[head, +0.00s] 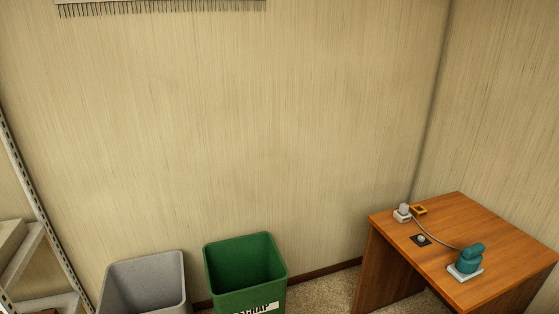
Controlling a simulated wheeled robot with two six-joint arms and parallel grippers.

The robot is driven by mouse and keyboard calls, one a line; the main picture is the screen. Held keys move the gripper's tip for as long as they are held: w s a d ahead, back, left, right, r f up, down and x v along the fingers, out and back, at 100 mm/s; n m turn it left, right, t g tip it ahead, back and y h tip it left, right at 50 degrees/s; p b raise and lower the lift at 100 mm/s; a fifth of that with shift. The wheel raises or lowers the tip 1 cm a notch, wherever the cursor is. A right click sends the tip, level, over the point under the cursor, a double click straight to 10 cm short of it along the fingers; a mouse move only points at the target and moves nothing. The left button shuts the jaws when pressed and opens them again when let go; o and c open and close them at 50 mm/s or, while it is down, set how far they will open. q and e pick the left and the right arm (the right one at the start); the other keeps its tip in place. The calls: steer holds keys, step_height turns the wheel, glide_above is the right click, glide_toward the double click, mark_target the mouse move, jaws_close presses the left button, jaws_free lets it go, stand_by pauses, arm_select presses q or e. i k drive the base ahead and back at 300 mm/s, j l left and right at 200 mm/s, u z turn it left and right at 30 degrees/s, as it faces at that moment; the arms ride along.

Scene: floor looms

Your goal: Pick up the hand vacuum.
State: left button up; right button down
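A teal hand-held device (469,259), which looks like the hand vacuum, rests on a small pale base (465,273) near the front edge of the wooden table (485,226) at the right. A grey cord runs from it back to a small white piece (403,212) at the table's far left corner. Neither of my grippers shows in the head view.
A green bin (243,272) and a grey bin (145,282) stand by the wall. A metal shelf (30,240) is at the left.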

mark_target(467, 267)
steer(key=z, duration=1.65)
